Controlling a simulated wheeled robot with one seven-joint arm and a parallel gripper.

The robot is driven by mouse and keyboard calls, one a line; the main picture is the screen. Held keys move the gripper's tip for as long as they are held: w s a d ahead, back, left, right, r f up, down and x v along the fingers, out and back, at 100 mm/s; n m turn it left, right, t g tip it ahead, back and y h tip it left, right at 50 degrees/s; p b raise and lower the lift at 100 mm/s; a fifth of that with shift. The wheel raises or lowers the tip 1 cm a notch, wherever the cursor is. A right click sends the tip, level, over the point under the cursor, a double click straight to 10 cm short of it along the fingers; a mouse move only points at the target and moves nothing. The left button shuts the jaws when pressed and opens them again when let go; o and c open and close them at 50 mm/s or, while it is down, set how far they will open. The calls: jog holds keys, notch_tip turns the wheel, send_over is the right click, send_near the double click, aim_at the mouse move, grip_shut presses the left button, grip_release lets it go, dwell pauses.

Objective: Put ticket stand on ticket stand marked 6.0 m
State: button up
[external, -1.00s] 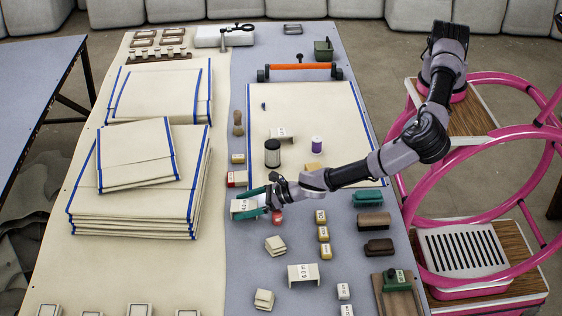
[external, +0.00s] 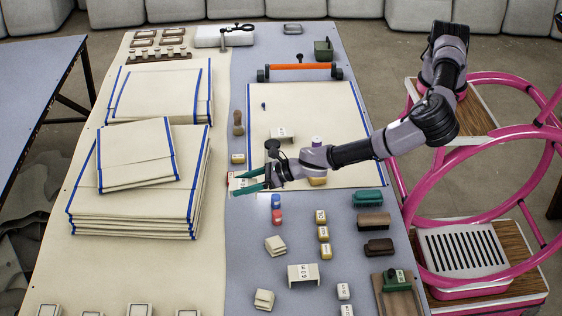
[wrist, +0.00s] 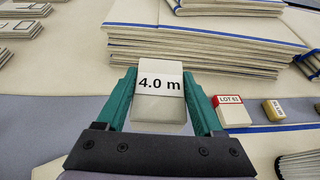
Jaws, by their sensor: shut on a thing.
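My gripper (external: 237,185) is shut on a white ticket stand (wrist: 160,108) with a "4.0 m" label, held between the teal fingers in the wrist view. In the external view, it is over the strip beside the left cloth stack, and the held stand is hard to make out between the fingers. The white ticket stand marked 6.0 m (external: 303,275) stands upright on the grey table toward the front, to the right of and nearer than my gripper. Its top looks bare.
A red-and-white block marked LOT 61 (wrist: 232,112) is close to the right finger. Blue (external: 276,201) and red (external: 277,216) spools stand between my gripper and the 6.0 m stand. Yellow blocks (external: 323,234) and a cream block (external: 275,245) are near that stand. Folded cloths (external: 135,210) lie left.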

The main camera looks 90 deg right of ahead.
jog(key=shift+r, duration=0.45)
jog(key=shift+a+r, duration=0.15)
jog(key=shift+a, duration=0.05)
jog(key=s+a+n+y, duration=0.2)
jog(key=s+a+y, duration=0.1)
jog(key=a, duration=0.4)
jog(key=s+a+n+y, duration=0.3)
jog(key=a, duration=0.4)
notch_tip(320, 180, up, 3)
jog(key=n+g+y, duration=0.4)
jog(key=n+y, duration=0.1)
send_over(302, 266)
notch_tip(302, 266, down, 9)
jog(key=shift+d, duration=0.1)
jog(key=o, duration=1.3)
